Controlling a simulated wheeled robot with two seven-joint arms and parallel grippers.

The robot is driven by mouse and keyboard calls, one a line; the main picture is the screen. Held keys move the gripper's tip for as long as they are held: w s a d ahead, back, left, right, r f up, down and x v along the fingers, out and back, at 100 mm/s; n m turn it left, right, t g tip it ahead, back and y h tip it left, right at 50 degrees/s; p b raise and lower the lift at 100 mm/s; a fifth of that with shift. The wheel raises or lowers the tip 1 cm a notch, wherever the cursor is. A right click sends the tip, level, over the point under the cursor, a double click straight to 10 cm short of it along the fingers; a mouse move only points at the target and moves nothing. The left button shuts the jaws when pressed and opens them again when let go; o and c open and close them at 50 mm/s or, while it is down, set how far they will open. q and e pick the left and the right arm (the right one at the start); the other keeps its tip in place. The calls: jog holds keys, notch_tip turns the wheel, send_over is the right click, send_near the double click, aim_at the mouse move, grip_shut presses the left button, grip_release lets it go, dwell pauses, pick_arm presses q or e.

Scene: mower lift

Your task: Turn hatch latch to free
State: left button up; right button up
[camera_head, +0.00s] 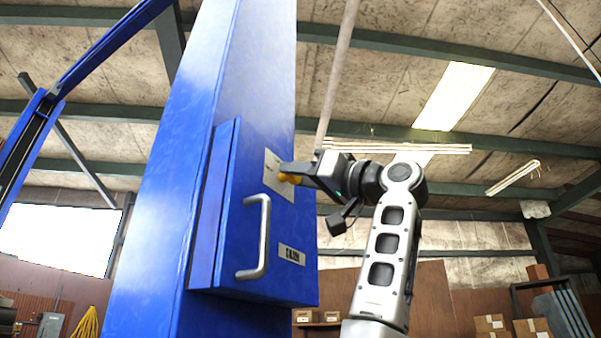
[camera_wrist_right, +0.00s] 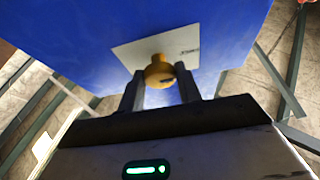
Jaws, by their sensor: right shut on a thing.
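The hatch (camera_head: 228,220) is a blue box-like door on the blue column, with a grey bar handle (camera_head: 258,238). The latch (camera_head: 290,178) is a yellow knob on a pale plate (camera_head: 283,207) at the hatch's upper part. It also shows in the right wrist view (camera_wrist_right: 159,71), in front of the plate (camera_wrist_right: 150,50). My right gripper (camera_head: 297,172) comes from the right and is shut on the latch. In the right wrist view its two fingers (camera_wrist_right: 159,84) stand on either side of the yellow knob. My left gripper is not in view.
The blue column (camera_head: 170,200) rises beside and behind the hatch. Cardboard boxes (camera_head: 490,324) and a rack stand far off at the lower right. The space right of my right arm looks open.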

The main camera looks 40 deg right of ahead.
aim_at(298, 177)
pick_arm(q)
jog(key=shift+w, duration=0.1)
pick_arm(e)
jog(key=shift+n+y, duration=0.4)
jog(key=shift+n, duration=0.3)
jog(key=o, duration=1)
jog(key=shift+c, duration=0.2)
jog(key=b+v, duration=0.2)
jog(key=v, duration=0.3)
jog(key=shift+f, duration=0.2)
pick_arm(q)
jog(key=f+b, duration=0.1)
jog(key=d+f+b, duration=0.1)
jog(key=b, duration=0.1)
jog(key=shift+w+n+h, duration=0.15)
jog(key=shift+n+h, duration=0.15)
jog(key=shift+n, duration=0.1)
pick_arm(e)
jog(key=v, duration=1)
jog(key=shift+s, duration=0.45)
